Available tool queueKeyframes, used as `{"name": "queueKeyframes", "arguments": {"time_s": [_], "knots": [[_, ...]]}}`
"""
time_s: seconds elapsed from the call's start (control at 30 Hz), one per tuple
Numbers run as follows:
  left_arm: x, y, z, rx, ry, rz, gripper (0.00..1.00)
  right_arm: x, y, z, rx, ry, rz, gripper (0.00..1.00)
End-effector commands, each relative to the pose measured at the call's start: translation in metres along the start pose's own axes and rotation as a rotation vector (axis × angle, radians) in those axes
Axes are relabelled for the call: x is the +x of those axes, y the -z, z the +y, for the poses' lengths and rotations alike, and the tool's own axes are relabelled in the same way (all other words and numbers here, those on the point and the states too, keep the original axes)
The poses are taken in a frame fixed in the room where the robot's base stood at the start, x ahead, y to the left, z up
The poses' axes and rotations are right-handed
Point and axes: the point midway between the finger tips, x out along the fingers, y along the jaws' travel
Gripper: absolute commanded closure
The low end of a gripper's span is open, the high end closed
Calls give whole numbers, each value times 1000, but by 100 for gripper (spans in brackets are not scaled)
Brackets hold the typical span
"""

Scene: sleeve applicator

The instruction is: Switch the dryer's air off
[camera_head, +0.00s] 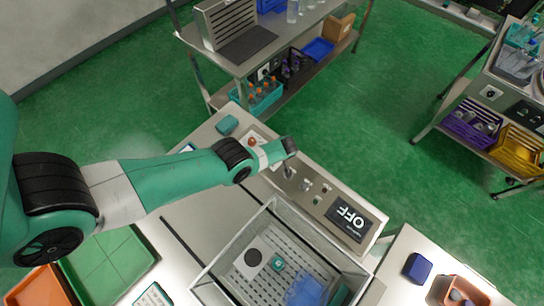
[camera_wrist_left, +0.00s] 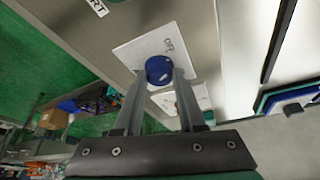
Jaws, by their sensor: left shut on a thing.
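My left gripper (camera_wrist_left: 160,78) is shut on a blue knob (camera_wrist_left: 159,69). The knob sits on a white plate (camera_wrist_left: 134,52) whose lettering beside it looks like OFF, seen turned. In the head view my left arm reaches in from the left, and its gripper (camera_head: 288,168) is over the steel control panel; the knob is hidden there. A dark display (camera_head: 349,218) at the panel's right end reads OFF, upside down. My right gripper is in neither view.
A clear-walled bin (camera_head: 222,262) with a perforated floor stands in front of the panel. A red button (camera_head: 252,142) and small switches (camera_head: 306,186) are on the panel. Shelving carts (camera_head: 215,60) stand at the back and right. Green floor lies open between them.

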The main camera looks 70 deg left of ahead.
Motion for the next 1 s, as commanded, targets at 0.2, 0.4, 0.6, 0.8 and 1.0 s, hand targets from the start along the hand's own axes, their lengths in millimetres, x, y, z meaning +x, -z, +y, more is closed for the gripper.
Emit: {"name": "queueKeyframes", "arguments": {"time_s": [0.2,0.4,0.6,0.8,1.0], "knots": [[3,-2,0,-81,32,-2,100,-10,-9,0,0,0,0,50],[2,-1,0,-112,44,-2,100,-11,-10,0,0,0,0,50],[1,-1,0,-116,46,-2,100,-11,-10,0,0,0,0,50],[1,-1,0,-115,45,-2,59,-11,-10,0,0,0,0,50],[1,-1,0,-115,46,-1,31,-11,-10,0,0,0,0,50]]}}
